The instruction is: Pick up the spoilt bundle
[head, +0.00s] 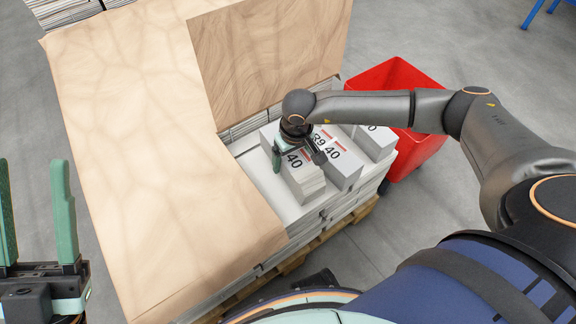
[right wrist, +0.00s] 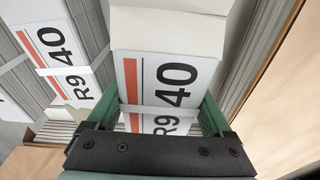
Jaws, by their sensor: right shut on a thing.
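My right gripper (head: 297,158) is over the near row of newspaper bundles on the stack. It is shut on a bundle (head: 306,184) of white paper whose label shows a red stripe and "40". In the right wrist view the green fingers lie on both sides of this bundle (right wrist: 165,75), labelled "R9 40". I cannot tell whether it is lifted, nor see damage marking it as spoilt. A similar bundle (head: 342,165) lies right beside it; another (head: 376,140) is further right. My left gripper (head: 34,168) is open and empty at the lower left.
Brown cardboard sheets (head: 150,150) cover the left and back of the stack, which stands on a wooden pallet (head: 362,212). A red bin (head: 404,80) stands behind it to the right, beneath my right arm in the picture.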

